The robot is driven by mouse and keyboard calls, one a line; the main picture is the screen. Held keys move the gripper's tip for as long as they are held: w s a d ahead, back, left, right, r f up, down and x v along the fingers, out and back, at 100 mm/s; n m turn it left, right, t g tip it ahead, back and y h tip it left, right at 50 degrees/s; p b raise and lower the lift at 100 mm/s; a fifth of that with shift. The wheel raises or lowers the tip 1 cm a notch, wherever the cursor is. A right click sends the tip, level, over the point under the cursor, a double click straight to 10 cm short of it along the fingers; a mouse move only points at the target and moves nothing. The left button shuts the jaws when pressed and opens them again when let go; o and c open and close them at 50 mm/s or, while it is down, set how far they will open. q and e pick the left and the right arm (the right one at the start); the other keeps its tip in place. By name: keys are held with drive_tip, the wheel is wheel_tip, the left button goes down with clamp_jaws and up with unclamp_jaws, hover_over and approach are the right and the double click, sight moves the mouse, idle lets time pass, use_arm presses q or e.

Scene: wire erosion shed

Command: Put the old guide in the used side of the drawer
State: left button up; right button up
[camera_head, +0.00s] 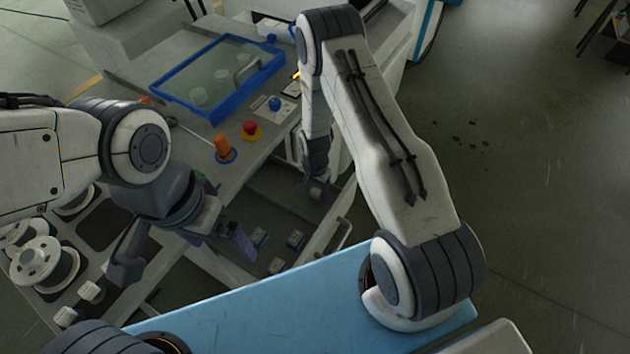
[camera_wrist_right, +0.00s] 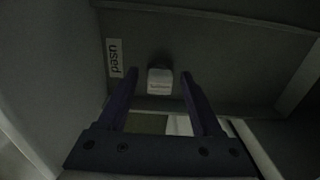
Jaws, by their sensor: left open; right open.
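The drawer (camera_head: 335,222) is open below the machine's bench. My right gripper (camera_head: 318,190) reaches down inside its far part. In the right wrist view, my right gripper (camera_wrist_right: 158,90) is open. A small pale block (camera_wrist_right: 160,80), seemingly the old guide, lies on the drawer floor beyond and between the fingertips, with no visible contact. A label reading "used" (camera_wrist_right: 114,57) is beside it, so it lies in the used side. The block is not clear in the head view. My left gripper (camera_head: 183,258) is open and empty at the bench front, left of the drawer.
Several small dark blocks with pale tops (camera_head: 295,240) sit in the drawer's near part. Wire spools (camera_head: 42,262) stand on the left of the bench. A blue-framed clear cover (camera_head: 215,82), a red button (camera_head: 251,128) and an orange item (camera_head: 223,145) are on the bench.

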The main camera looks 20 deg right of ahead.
sight(315, 192)
drive_tip(key=s+a+r+n+b, duration=0.1)
drive_tip(key=a+r, duration=0.1)
drive_tip(key=r, duration=0.6)
drive_tip(key=a+r+n+b, duration=0.1)
drive_tip(key=a+r, duration=0.1)
drive_tip(key=r, duration=0.6)
drive_tip(key=s+a+r+n, duration=0.5)
drive_tip(key=s+a+r, duration=0.1)
drive_tip(key=a+r, duration=0.15)
drive_tip(key=s+a+r+n, duration=0.1)
drive_tip(key=s+r+n, duration=0.3)
drive_tip(key=s, duration=0.4)
drive_tip(key=s+a+r+n+y, duration=0.1)
drive_tip(key=s+a+r+n, duration=0.1)
drive_tip(key=s+r+n, duration=0.3)
drive_tip(key=s+n, duration=0.1)
drive_tip(key=s, duration=0.2)
drive_tip(key=shift+s+n, duration=0.4)
